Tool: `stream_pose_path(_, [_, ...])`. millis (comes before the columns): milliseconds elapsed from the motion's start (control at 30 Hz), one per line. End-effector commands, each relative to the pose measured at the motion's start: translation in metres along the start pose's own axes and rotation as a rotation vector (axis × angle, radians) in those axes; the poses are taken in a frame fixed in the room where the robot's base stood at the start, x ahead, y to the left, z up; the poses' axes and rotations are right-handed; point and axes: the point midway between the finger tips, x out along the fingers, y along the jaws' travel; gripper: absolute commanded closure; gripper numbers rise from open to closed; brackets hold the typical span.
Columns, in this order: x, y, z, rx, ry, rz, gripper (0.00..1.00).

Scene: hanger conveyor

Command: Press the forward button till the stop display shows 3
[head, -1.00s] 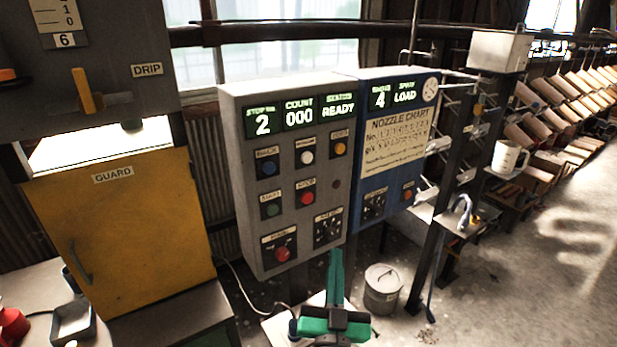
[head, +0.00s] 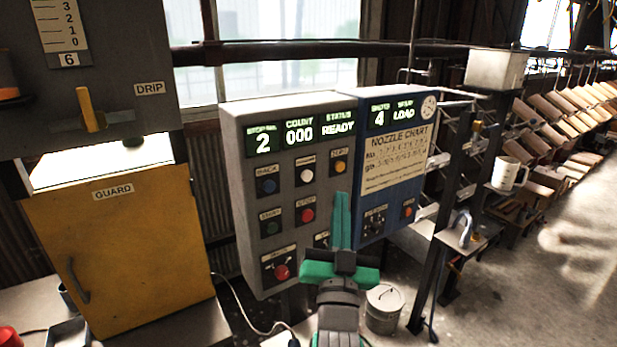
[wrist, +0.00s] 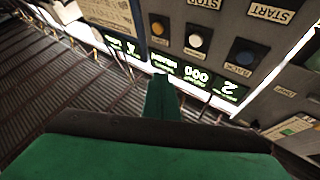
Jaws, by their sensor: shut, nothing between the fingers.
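The grey control panel (head: 245,215) stands ahead of me. Its stop display (head: 262,142) reads 2, beside COUNT 000 and STATUS READY. Below are a blue button (head: 268,186) labelled BACK, a white button (head: 307,174) whose label is too small to read, and a yellow button (head: 340,167). The white button also shows in the wrist view (wrist: 194,41). My green gripper (head: 342,200) is shut and empty, pointing up in front of the panel's right edge, below the yellow button in the picture. It seems apart from the panel. It covers part of the lower right dial.
A red button (head: 308,215), a green button (head: 270,228) and a red knob (head: 282,271) sit lower on the panel. A blue panel (head: 385,228) with a nozzle chart adjoins it on the right. A yellow guard door (head: 130,250) stands left; a bucket (head: 384,308) is below right.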

Motion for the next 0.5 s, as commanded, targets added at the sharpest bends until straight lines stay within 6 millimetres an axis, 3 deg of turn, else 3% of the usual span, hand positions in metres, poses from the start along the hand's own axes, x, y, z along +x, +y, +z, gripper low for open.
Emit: stream_pose_path(500, [0.04, -0.029, 0.029, 0.0, -0.001, 0.0, 1.0])
